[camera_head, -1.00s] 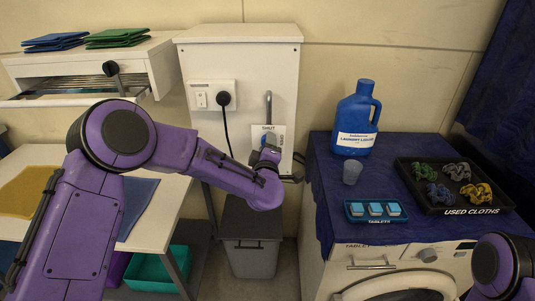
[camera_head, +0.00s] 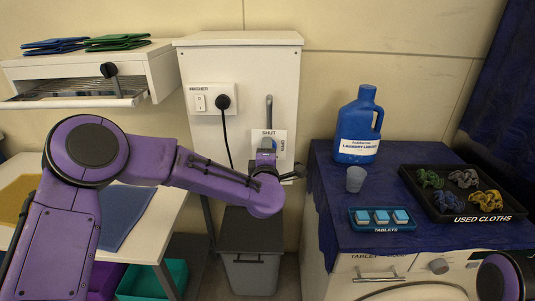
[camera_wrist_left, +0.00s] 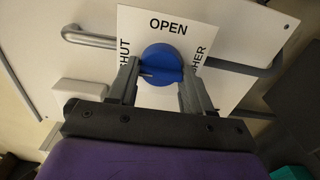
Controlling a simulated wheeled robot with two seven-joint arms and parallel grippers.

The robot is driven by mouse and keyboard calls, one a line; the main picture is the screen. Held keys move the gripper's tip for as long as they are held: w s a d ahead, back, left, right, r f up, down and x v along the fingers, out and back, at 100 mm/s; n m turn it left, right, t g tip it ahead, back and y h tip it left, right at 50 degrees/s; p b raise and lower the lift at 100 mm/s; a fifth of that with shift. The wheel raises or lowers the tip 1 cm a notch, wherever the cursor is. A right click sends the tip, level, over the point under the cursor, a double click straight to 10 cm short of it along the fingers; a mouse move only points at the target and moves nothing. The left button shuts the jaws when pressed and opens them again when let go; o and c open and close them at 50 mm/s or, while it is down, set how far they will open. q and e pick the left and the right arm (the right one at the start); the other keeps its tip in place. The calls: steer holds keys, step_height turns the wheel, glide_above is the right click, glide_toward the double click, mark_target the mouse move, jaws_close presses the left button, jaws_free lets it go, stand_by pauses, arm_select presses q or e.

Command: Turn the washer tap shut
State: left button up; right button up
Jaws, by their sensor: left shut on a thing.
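The washer tap is a round blue knob (camera_wrist_left: 161,64) on a white card (camera_wrist_left: 222,45) marked OPEN and SHUT. In the head view the knob (camera_head: 267,143) shows small above my left gripper (camera_head: 268,155), with SHUT above it and OPEN to its right. In the wrist view my left gripper (camera_wrist_left: 161,86) has one finger on each side of the knob and is shut on it. A short pale mark shows on the knob near the left finger. Part of the knob is hidden by the gripper. My right gripper is out of view.
A grey pipe (camera_head: 269,110) runs above the tap on the white panel (camera_head: 240,60). A switch and black plug (camera_head: 223,101) are to its left. A grey bin (camera_head: 250,262) stands below. A blue bottle (camera_head: 359,125) and cloth tray (camera_head: 465,193) sit on the washer at right.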

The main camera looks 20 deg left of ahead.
arm_select(q)
steer(key=o, duration=1)
steer(key=b+v, duration=0.2)
steer(key=v, duration=0.8)
steer(key=shift+s, duration=0.25)
